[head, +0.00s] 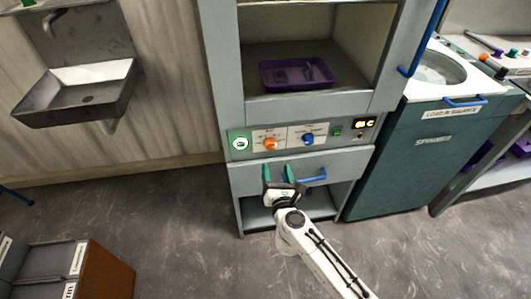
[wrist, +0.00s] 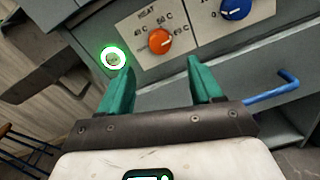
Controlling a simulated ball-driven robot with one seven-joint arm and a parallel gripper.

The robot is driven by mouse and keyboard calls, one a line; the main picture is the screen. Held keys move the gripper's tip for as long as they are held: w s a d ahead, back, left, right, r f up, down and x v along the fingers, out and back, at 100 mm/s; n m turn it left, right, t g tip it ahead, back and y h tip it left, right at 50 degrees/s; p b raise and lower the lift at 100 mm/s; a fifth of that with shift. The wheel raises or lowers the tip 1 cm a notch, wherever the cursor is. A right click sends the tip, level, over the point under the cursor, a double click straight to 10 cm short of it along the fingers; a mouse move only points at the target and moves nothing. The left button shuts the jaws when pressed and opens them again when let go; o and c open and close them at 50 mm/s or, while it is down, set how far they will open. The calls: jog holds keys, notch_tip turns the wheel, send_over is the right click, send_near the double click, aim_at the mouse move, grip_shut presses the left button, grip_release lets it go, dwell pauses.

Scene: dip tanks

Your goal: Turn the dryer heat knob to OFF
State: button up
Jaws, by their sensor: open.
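The dryer heat knob is an orange knob (head: 270,144) on the left part of the dryer's control panel. In the wrist view the orange knob (wrist: 160,41) sits under the word HEAT, with temperature marks around it; its exact setting is hard to read. My gripper (head: 276,170) is open and empty, just below the panel. In the wrist view its two green fingers (wrist: 197,72) point up toward the panel, apart from the knob, which shows between and beyond them.
A blue knob (head: 308,140) is right of the orange one, and a lit round green-ringed button (head: 240,143) is left of it. A blue drawer handle (head: 312,176) is close to my gripper's right. A purple tray (head: 297,86) lies in the dryer chamber. A spinner (head: 410,150) stands right.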

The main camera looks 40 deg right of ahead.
aim_at(271, 146)
jog(key=x, duration=0.9)
jog(key=shift+w+d, duration=0.15)
jog(key=shift+w, duration=0.1)
jog(key=c, duration=1.1)
jog(key=shift+o, duration=0.2)
